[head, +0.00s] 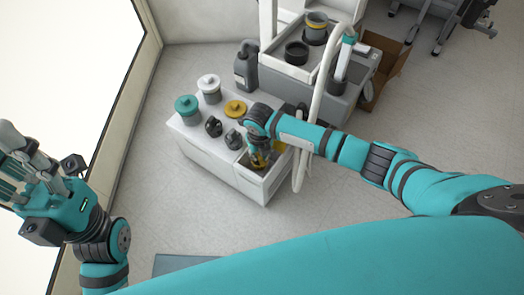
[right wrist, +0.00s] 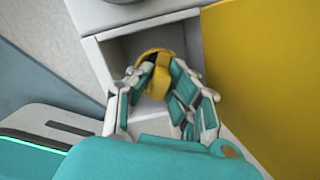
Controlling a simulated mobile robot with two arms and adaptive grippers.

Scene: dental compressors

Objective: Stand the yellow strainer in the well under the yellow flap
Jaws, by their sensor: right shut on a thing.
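The yellow strainer (right wrist: 152,55) is between the fingers of my right gripper (right wrist: 158,82). In the right wrist view it is at the mouth of the pale square well (right wrist: 118,50); the fingers hide much of it, and whether it touches the well floor cannot be told. The yellow flap (right wrist: 265,60) stands raised at the right of the well. In the head view my right gripper (head: 259,160) reaches down into the well at the front of the white cabinet, and the flap (head: 281,146) shows beside it. My left gripper (head: 25,160) is open and empty, far left.
The white cabinet (head: 205,158) carries a teal-lidded jar (head: 187,106), a white-lidded jar (head: 209,86), a yellow lid (head: 235,108) and two dark fittings (head: 213,127). A grey jug (head: 246,66) stands behind. A white hose (head: 313,110) hangs close to my right arm.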

